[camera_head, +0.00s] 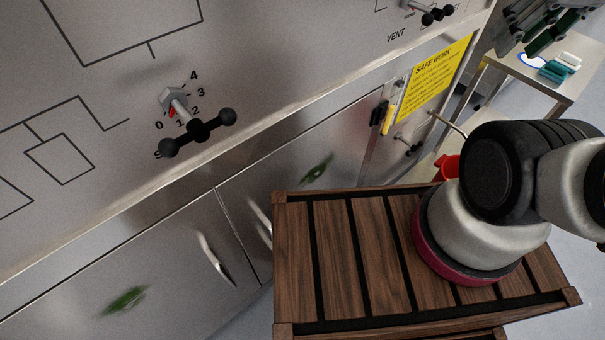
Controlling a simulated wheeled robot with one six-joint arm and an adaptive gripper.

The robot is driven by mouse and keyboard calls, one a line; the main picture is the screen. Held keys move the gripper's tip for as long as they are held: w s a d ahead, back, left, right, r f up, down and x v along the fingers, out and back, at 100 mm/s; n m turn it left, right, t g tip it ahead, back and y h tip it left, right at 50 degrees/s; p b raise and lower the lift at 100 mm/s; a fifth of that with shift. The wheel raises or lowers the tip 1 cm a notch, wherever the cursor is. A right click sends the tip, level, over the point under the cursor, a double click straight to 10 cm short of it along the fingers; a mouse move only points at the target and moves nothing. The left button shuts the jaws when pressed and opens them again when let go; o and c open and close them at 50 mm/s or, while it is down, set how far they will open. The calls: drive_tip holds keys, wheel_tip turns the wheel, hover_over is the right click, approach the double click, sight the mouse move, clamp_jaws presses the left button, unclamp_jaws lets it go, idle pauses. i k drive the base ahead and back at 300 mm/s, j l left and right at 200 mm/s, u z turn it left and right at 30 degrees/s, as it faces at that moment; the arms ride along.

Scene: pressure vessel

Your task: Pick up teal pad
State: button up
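The teal pad (557,70) lies on a light side table (520,70) at the top right, small in the picture. A white pad (569,59) lies right beside it, on its far side. My gripper (545,38) is at the top right edge, above and slightly left of the pads in the picture, and partly cut off by the frame. Its dark fingers appear apart from the teal pad. Whether they are open or shut is not clear from this angle.
A grey panel with a black-knobbed dial (198,130) fills the left. A yellow SAFE WORK sign (436,80) hangs near the side table. A red container (449,167) sits behind my arm's base. A blue-rimmed white item (531,60) lies near the pads.

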sight(553, 71)
drive_tip(key=k+z, duration=0.15)
drive_tip(key=i+z, duration=0.15)
drive_tip(key=z, duration=1.05)
drive_tip(key=i+l+u, duration=0.1)
drive_tip(key=u, duration=0.7)
drive_tip(key=i+l+u, duration=0.1)
drive_tip(key=l+u, duration=0.35)
drive_tip(key=l, duration=0.25)
drive_tip(key=l+u, duration=0.5)
drive_tip(key=l, duration=0.8)
drive_tip(key=k+l+u, duration=0.1)
drive_tip(key=l, duration=1.15)
drive_tip(key=k+u, duration=0.05)
